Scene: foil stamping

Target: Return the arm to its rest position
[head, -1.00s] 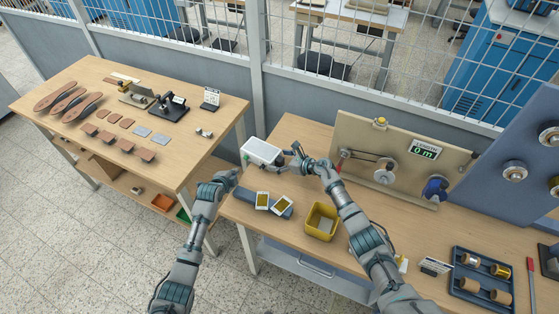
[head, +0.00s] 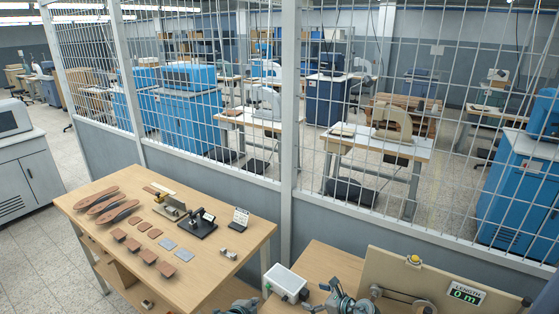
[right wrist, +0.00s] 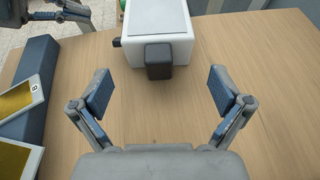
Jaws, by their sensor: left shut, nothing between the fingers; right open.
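My right gripper (head: 335,290) is at the bottom of the head view, just right of a white box (head: 286,280). The right wrist view shows this gripper (right wrist: 162,92) open, with bare wood between its fingers. The white box (right wrist: 156,22) and its dark block (right wrist: 159,61) stand just ahead of the fingertips, not held. My left gripper (head: 243,306) is cut off by the bottom edge of the head view, left of the white box. It is shut and empty. Part of it also shows at the top left of the right wrist view (right wrist: 62,12).
The left table (head: 215,275) carries leather pieces, a small press (head: 199,222) and a sign. A board with a length display (head: 466,293) stands right of my right gripper. Two cards with gold panels (right wrist: 22,95) lie left in the wrist view. A mesh fence (head: 350,130) stands behind.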

